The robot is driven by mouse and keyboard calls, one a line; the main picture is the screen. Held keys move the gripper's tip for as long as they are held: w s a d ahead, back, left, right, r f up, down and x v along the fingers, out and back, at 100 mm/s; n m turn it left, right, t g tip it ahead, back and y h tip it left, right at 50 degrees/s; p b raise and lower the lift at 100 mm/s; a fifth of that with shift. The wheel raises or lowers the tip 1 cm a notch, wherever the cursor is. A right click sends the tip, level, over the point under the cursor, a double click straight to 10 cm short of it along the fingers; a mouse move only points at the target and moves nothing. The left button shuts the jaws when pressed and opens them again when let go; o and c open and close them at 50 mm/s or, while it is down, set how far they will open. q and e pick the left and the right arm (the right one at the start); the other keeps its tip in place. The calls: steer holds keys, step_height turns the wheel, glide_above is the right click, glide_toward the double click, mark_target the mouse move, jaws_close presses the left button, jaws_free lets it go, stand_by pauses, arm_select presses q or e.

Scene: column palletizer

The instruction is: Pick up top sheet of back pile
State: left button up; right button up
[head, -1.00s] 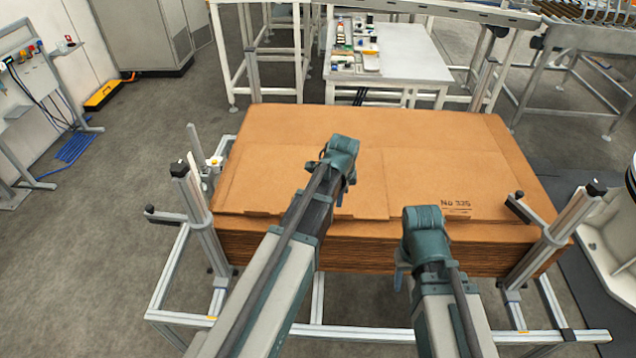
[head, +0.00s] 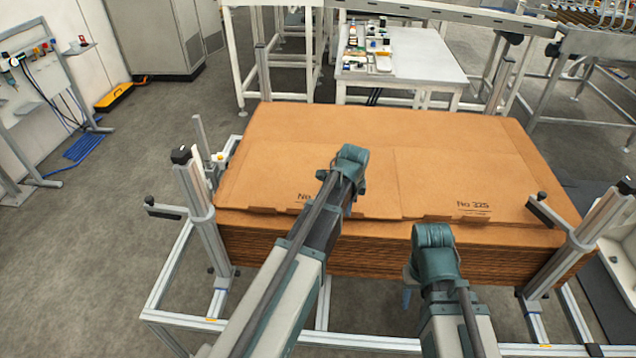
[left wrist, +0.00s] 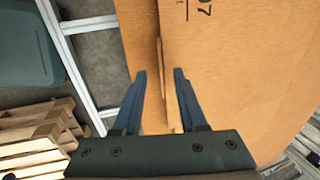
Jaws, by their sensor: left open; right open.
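A thick pile of flat brown cardboard sheets (head: 470,268) stands in a metal frame in the head view. Its top sheet (head: 450,160) has flaps along the near edge and "No 325" printed at right. My left gripper (head: 350,208) is over the near part of the pile, its fingers mostly hidden by my arm. In the left wrist view the open fingers (left wrist: 160,75) point at the pile's edge, with cardboard edges (left wrist: 160,60) lying between them; I cannot tell if they touch. My right gripper (head: 407,285) is open and empty in front of the pile's near side.
Metal frame posts (head: 195,200) stand at the pile's near corners, with a clamp handle (head: 165,208) at left. A white table (head: 420,65) with small items is behind. A wooden pallet (left wrist: 35,140) shows in the left wrist view.

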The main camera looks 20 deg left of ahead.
arm_select(q)
steer(key=b+x, duration=0.5)
steer(key=shift+w+f, duration=0.15)
steer(key=shift+w, duration=0.05)
jaws_close()
stand_by(0.3)
stand_by(1.2)
